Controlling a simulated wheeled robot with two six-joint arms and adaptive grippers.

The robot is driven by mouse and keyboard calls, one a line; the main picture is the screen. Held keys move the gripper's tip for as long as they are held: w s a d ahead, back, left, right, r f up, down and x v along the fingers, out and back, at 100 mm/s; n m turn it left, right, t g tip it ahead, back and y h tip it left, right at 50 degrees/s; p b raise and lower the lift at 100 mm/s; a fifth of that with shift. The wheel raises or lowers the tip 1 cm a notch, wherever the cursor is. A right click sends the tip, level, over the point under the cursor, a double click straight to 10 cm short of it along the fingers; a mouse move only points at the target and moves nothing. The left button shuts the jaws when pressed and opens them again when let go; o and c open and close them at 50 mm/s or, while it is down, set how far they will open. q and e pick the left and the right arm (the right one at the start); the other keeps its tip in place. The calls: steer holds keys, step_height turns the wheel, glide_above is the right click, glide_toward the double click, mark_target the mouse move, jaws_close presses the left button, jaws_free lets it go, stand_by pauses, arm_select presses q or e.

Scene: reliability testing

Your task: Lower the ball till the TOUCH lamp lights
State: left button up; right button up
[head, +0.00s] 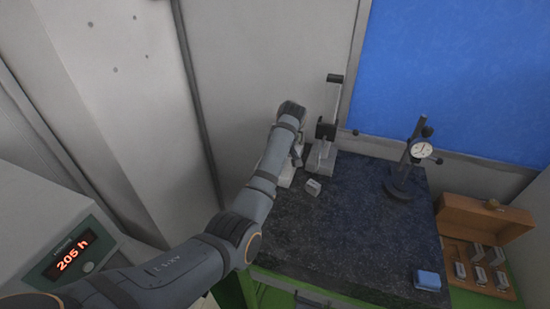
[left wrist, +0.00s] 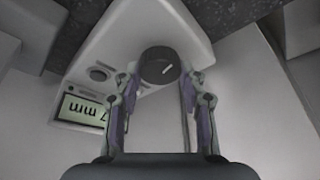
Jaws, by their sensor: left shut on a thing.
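My left gripper (left wrist: 160,76) is shut on a dark round knob (left wrist: 158,62) with a white pointer line, on a pale instrument housing (left wrist: 120,38). A small display (left wrist: 82,112) on the housing shows a digit that looks like 7 and "mm", seen upside down and partly cut off. A round lamp or button (left wrist: 98,73) sits near the display; I cannot read a label or tell whether it is lit. In the head view my wrist mostly hides the housing (head: 287,178), beside a metal column stand (head: 336,105). I cannot make out the ball. My right gripper is not in view.
A dark granite plate (head: 330,230) carries a small grey block (head: 313,187), a dial indicator (head: 421,149) on a stand and a blue block (head: 427,280). An open wooden box (head: 482,215) of metal blocks stands right. A unit at left reads "205 h" (head: 74,255).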

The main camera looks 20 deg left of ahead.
arm_select(q)
steer(key=shift+w+d+n+g+y+b, duration=0.1)
steer(key=shift+n+g+y+b, duration=0.2)
steer(key=shift+n, duration=0.8)
steer(key=shift+n+g+y+b, duration=0.2)
steer(key=shift+n+g, duration=0.2)
steer(key=shift+n, duration=0.7)
steer(key=shift+r, duration=0.1)
steer(key=o, duration=1.1)
steer(key=shift+o, duration=0.2)
steer(key=v, duration=1.2)
